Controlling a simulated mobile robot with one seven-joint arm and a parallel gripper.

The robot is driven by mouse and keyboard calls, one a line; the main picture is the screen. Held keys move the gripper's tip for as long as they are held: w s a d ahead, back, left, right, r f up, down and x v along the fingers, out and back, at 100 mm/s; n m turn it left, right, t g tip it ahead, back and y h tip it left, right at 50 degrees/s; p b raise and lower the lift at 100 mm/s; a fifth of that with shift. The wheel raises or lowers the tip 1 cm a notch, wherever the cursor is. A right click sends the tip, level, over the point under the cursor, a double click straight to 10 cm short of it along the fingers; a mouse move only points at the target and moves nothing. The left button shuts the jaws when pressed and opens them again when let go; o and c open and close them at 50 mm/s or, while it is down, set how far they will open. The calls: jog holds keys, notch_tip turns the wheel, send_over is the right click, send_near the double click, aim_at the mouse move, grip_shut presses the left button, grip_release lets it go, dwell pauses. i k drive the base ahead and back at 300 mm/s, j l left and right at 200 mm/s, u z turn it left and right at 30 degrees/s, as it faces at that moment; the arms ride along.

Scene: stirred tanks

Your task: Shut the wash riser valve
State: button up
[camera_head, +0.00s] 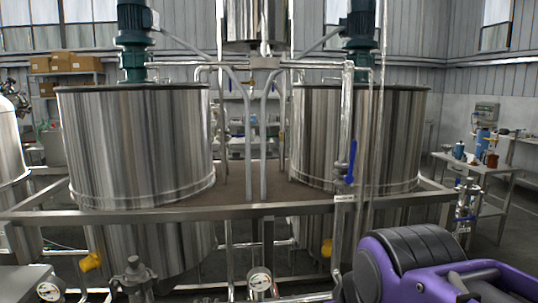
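A valve with a blue lever (351,162) sits on a vertical steel pipe (346,110) in front of the right tank. The lever stands nearly upright, roughly along the pipe. A small pale label (345,198) is fixed just below it; its writing is too small to read, so I cannot confirm this is the wash riser valve. A purple and black part of my arm fills the lower right corner, lower than the lever and to its right. My gripper's fingers are not visible.
Two large steel tanks (135,140) (400,125) stand behind a horizontal frame rail (160,214). Yellow handles (91,261) (327,248) and pressure gauges (260,281) (49,291) sit low in front. A side table (478,168) with bottles stands at the right.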

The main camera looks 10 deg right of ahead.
aim_at(352, 159)
jog(key=i+l, duration=0.15)
jog(key=l, duration=0.25)
jog(key=i+l, duration=0.1)
jog(key=l, duration=0.3)
jog(key=i+l, duration=0.45)
jog(key=l, duration=0.15)
